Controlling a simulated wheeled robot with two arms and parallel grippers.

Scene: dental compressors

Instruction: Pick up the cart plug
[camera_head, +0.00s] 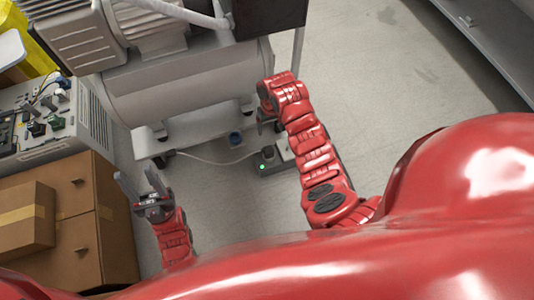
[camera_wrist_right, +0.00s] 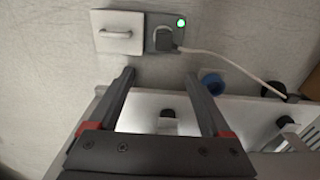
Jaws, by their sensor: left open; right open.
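The cart plug, a dark plug with a light cable, sits in a floor socket with a lit green light. In the head view the plug (camera_head: 268,152) is below my right gripper (camera_head: 268,116), which is partly hidden by its own arm. In the right wrist view the plug (camera_wrist_right: 165,39) is in the socket plate (camera_wrist_right: 153,22), beyond the tips of my right gripper (camera_wrist_right: 160,76). The right fingers are open, apart and empty, not touching the plug. My left gripper (camera_head: 141,186) is open and empty, left of the plug above the floor.
A large grey compressor (camera_head: 190,85) on a wheeled white base stands behind the plug. A blue round thing (camera_head: 235,138) lies near its base. Cardboard boxes (camera_head: 80,215) and a grey electronic unit (camera_head: 92,122) stand at the left. Bare floor lies to the right.

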